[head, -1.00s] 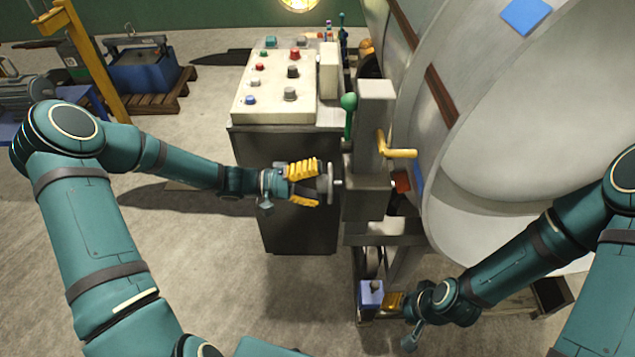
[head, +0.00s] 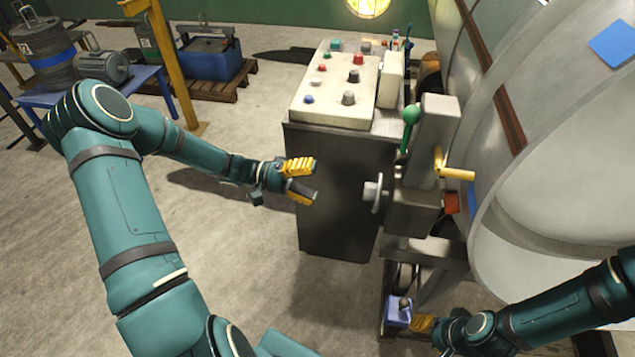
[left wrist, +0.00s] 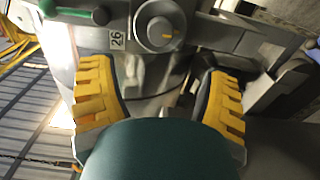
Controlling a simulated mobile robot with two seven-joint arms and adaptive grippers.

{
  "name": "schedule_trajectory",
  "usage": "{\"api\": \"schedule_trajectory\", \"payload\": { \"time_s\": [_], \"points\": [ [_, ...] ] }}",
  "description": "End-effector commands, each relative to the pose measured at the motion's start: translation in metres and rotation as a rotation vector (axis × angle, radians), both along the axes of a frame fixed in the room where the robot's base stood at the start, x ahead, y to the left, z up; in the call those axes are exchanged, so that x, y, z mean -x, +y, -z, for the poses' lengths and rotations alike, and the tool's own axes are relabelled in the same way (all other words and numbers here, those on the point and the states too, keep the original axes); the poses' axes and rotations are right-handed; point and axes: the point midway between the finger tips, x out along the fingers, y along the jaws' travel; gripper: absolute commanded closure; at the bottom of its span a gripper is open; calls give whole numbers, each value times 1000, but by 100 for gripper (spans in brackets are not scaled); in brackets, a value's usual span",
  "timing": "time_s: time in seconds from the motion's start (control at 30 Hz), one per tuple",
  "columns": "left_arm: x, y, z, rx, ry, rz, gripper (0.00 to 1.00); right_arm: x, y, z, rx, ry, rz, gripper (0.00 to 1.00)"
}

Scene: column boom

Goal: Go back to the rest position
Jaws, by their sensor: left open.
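My left gripper (head: 314,182) is open and empty in the head view, in front of the dark front of the control cabinet (head: 335,215).
A green-knobbed lever (head: 411,115) and a yellow crank handle (head: 455,172) stick out above the valve block. A large pale drum (head: 560,150) fills the right side. A yellow post (head: 172,65) and a blue table (head: 150,78) stand at left. Floor at lower left is open.

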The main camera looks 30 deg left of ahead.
Motion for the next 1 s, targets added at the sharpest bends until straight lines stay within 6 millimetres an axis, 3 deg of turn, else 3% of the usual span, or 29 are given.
{"api": "schedule_trajectory", "payload": {
  "time_s": [0.33,0.47,0.57,0.7,0.9,1.0],
  "points": [
    [0,-1,0,-2,2,1,23,0,0,0,0,0,0,53],
    [4,-17,14,-44,56,35,23,0,0,0,0,0,0,53],
    [17,-49,43,-151,169,103,23,0,0,0,0,0,0,53],
    [51,-97,102,-413,350,208,23,0,0,0,0,0,0,53],
    [99,-129,166,-813,445,254,23,0,0,0,0,0,0,53],
    [113,-137,185,-984,410,231,23,0,0,0,0,0,0,53]
  ]
}}
